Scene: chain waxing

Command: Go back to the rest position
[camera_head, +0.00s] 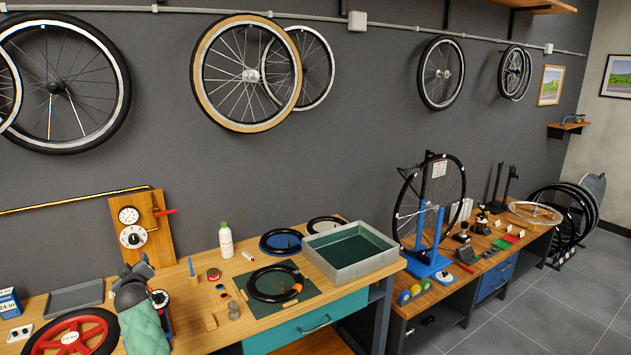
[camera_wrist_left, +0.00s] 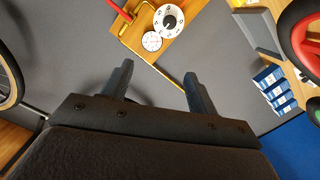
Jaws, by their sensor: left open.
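My left gripper (camera_head: 135,272) shows in the head view at the lower left, dark grey, above a green padded arm part. It is over the wooden bench, in front of the board with dials. In the left wrist view my left gripper (camera_wrist_left: 157,88) has its two dark fingers apart, with nothing between them. The grey wall shows behind the fingers. My right gripper is in neither view.
The wooden bench (camera_head: 188,296) carries a red wheel (camera_head: 70,335), a grey tray (camera_head: 75,297), a white bottle (camera_head: 226,240) and a large grey bin (camera_head: 350,274). The dial board (camera_head: 140,228) stands behind my left gripper. Open floor (camera_head: 560,305) lies at the right.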

